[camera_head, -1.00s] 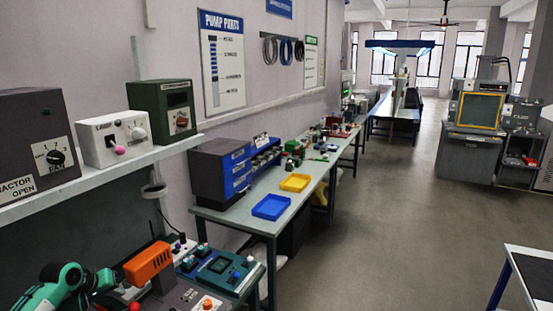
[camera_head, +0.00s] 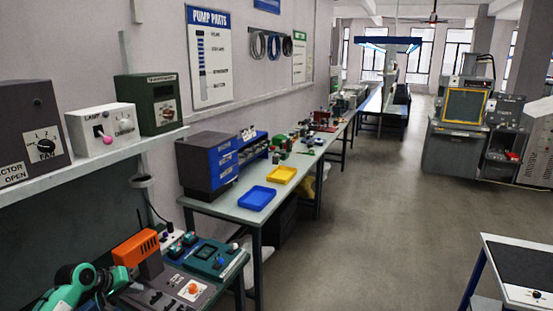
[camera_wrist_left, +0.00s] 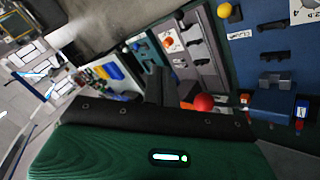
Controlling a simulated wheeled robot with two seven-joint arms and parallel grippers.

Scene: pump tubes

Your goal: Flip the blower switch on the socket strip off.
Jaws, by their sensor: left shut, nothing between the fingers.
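My left arm, green and black, comes in at the lower left of the head view, with its gripper (camera_head: 118,279) low beside the orange vented housing (camera_head: 137,248). The fingertips are small and partly hidden there. In the left wrist view the dark fingers (camera_wrist_left: 160,86) are together with nothing between them. A grey control panel (camera_head: 180,291) with an orange knob lies right of the gripper; it also shows in the wrist view (camera_wrist_left: 205,62). I cannot clearly make out the socket strip or its blower switch. My right gripper is out of view.
A teal device (camera_head: 211,257) sits behind the panel. A shelf above holds a white lamp box (camera_head: 101,128), a grey fan box (camera_head: 28,132) and a green box (camera_head: 150,104). A red ball (camera_wrist_left: 204,102) is close to the fingers in the wrist view. Open floor lies right.

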